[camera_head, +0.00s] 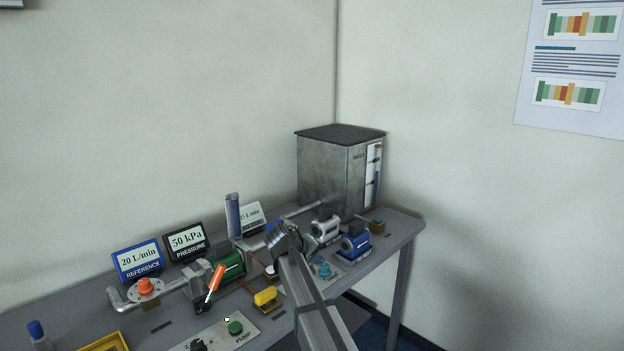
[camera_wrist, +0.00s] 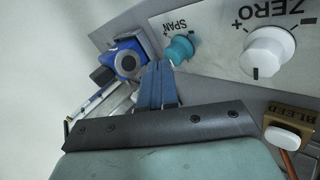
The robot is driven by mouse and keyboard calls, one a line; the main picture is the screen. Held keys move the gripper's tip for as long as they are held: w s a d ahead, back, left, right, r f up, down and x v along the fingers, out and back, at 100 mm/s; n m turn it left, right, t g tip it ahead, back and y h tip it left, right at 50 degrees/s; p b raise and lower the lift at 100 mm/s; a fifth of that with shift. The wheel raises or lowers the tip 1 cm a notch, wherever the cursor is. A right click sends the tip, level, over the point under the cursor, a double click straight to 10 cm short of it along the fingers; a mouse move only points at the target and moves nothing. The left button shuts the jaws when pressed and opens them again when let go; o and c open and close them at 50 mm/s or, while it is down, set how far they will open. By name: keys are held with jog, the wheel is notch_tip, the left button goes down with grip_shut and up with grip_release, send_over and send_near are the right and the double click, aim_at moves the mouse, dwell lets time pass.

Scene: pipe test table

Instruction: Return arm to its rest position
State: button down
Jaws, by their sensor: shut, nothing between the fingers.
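My gripper (camera_wrist: 157,70) shows in the wrist view as two blue-grey fingers pressed together, with nothing between them. It is over the bench, beside a panel with a teal SPAN knob (camera_wrist: 180,48) and a white ZERO knob (camera_wrist: 268,50). The fingertips appear close to the SPAN knob; I cannot tell whether they touch anything. In the head view my arm reaches up from the bottom edge over the middle of the bench, and its end hides part of the panel. The fingertips are not clear there. The teal knob (camera_head: 325,270) shows just right of the arm.
A grey tank (camera_head: 322,172) stands at the bench's back right. Left of my arm are a green-bodied pump (camera_head: 232,265), an orange-handled tool (camera_head: 215,279), a yellow part (camera_head: 265,298) and display signs (camera_head: 138,262). A blue device (camera_head: 355,246) stands right. A BLEED button (camera_wrist: 287,138) is close by.

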jog(key=w+d+f+m+g, duration=0.1)
jog(key=d+f+m, duration=0.25)
jog(key=d, duration=0.45)
jog(key=w+d+f+m+y, duration=0.15)
jog(key=d+f, duration=0.25)
jog(key=d, duration=0.4)
jog(key=w+d+f+m+g+h, duration=0.1)
jog(key=d+f+m, duration=0.3)
jog(key=d, duration=0.4)
jog(key=s+d+f+g+y, duration=0.1)
jog(key=s+d+f, duration=0.1)
jog(key=s+f, duration=0.35)
jog(key=s+a+f+n+g+y, duration=0.1)
jog(key=s+a+f+g, duration=0.15)
jog(key=s+f, duration=1)
jog(key=s+a+f+n+g+y, duration=0.1)
jog(key=s+a+f+g+y, duration=0.15)
jog(key=s+f, duration=0.95)
jog(key=s+a+f+g, duration=0.1)
jog(key=s+a+f, duration=0.1)
jog(key=s, duration=0.9)
jog(key=s+a+f+g+y, duration=0.1)
jog(key=s+f, duration=0.3)
jog(key=s, duration=0.8)
jog(key=s+a+f+n+g, duration=0.1)
jog(key=s+a+f+g, duration=0.1)
jog(key=s, duration=0.9)
jog(key=shift+s+a+f+g+y, duration=0.4)
jog(key=shift+f+g, duration=0.3)
jog(key=shift+f, duration=0.15)
